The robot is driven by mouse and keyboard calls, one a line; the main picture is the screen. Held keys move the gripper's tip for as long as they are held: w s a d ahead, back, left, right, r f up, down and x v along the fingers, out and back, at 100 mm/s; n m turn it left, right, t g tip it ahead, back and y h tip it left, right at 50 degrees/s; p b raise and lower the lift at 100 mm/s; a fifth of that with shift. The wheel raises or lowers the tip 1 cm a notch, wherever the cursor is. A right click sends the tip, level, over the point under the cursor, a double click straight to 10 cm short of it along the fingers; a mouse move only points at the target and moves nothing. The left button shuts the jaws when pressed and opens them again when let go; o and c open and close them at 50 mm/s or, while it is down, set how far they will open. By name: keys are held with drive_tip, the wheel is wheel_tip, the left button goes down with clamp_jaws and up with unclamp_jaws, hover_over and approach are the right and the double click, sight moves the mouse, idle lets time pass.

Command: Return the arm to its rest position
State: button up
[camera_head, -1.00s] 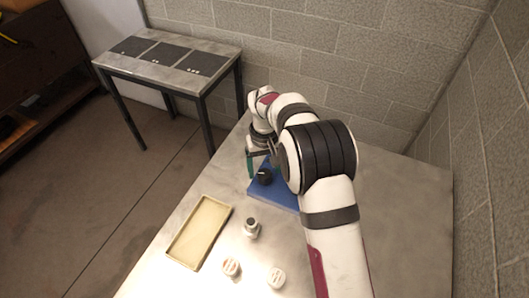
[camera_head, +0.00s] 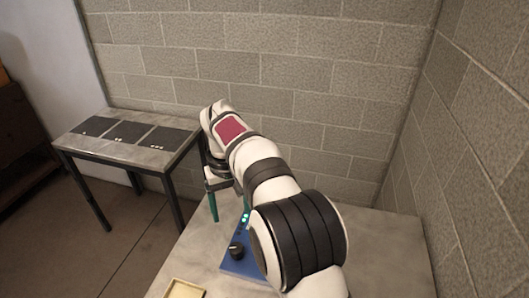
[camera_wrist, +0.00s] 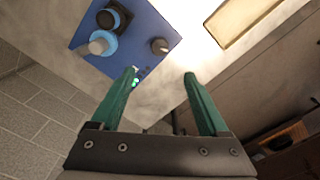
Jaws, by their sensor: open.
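My gripper (camera_head: 229,212) has green fingers and is raised above the far part of the metal table (camera_head: 192,252). In the wrist view my gripper (camera_wrist: 160,74) is open, with nothing between its fingers. The blue panel (camera_head: 236,268) lies on the table below it, with a dark knob (camera_head: 236,250). The wrist view shows the blue panel (camera_wrist: 136,40) with a black round part (camera_wrist: 112,17), a grey cap on a blue ring (camera_wrist: 100,44), the knob (camera_wrist: 159,46) and small green lights. My arm hides part of the panel in the head view.
A pale shallow tray (camera_head: 184,290) sits at the bottom edge; it also shows in the wrist view (camera_wrist: 238,18). A side table (camera_head: 130,148) with dark mats stands at left. Block walls (camera_head: 330,90) close off the back and right. The air above the table's left part is clear.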

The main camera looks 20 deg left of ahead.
drive_tip(key=s+d+r+m, duration=0.3)
drive_tip(key=d, duration=0.5)
drive_tip(key=s+d+r+m, duration=0.2)
drive_tip(key=s+d+r, duration=0.15)
drive_tip(key=d, duration=0.35)
drive_tip(key=s+d+f+m, duration=0.1)
drive_tip(key=s+d+m, duration=0.1)
drive_tip(key=s, duration=0.5)
drive_tip(key=s+d+f+m+y, duration=0.1)
drive_tip(key=s+d+f+m, duration=0.1)
drive_tip(key=s+d, duration=0.3)
drive_tip(key=s+d+f+m, duration=0.2)
drive_tip(key=s+d+m, duration=0.2)
drive_tip(key=s, duration=0.4)
drive_tip(key=shift+s+d+y, duration=0.25)
drive_tip(key=shift+s+y, duration=0.05)
drive_tip(key=shift+y, duration=0.1)
